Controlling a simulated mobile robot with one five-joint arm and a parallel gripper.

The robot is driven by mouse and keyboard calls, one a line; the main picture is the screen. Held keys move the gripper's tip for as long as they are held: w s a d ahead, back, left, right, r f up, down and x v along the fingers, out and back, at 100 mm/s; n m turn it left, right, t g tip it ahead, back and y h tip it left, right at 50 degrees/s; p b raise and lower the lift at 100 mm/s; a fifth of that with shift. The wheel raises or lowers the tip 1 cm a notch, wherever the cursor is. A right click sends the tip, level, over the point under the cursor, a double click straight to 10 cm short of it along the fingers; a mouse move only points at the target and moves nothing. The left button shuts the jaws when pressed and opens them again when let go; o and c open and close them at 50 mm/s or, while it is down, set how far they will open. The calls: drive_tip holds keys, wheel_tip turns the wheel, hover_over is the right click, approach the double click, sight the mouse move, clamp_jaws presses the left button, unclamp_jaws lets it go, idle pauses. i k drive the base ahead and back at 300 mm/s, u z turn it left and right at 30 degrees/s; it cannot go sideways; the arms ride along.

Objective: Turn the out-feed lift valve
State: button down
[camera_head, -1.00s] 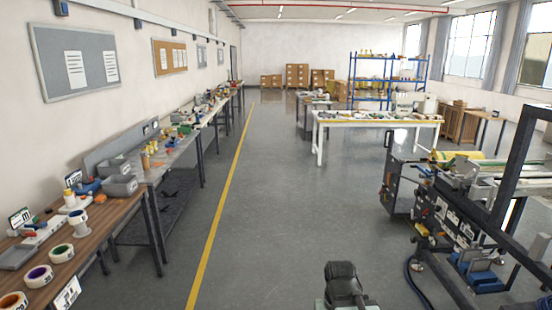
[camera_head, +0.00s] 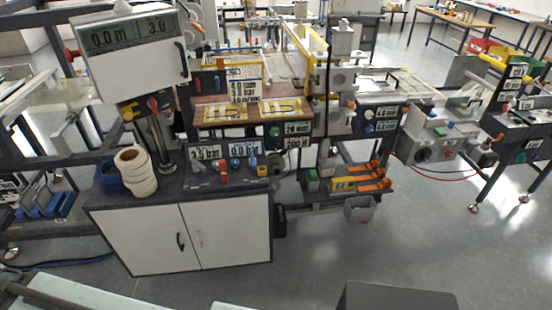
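A control panel (camera_head: 228,181) stands on top of a white two-door cabinet (camera_head: 188,240) in the camera_head view. It carries a red valve handle (camera_head: 223,172), a blue handle (camera_head: 253,164) and a yellow knob (camera_head: 263,171). Above them a left display (camera_head: 205,153) appears to read 3.5 bar and a right display (camera_head: 245,149) 0.0 bar. Labels are too small to tell which handle is the out-feed lift valve. My gripper is not recognisable in this view.
White tape rolls (camera_head: 136,171) and a large display box (camera_head: 130,52) on a post stand left of the panel. Orange-handled parts (camera_head: 372,178) sit on a low shelf to the right. Grey floor (camera_head: 330,255) is open in front of the cabinet's right side.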

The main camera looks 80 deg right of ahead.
sight(253, 160)
drive_tip(key=u, duration=0.25)
drive_tip(key=k, duration=0.95)
drive_tip(key=z, duration=0.85)
drive_tip(key=i, duration=1)
drive_tip(key=u, duration=0.05)
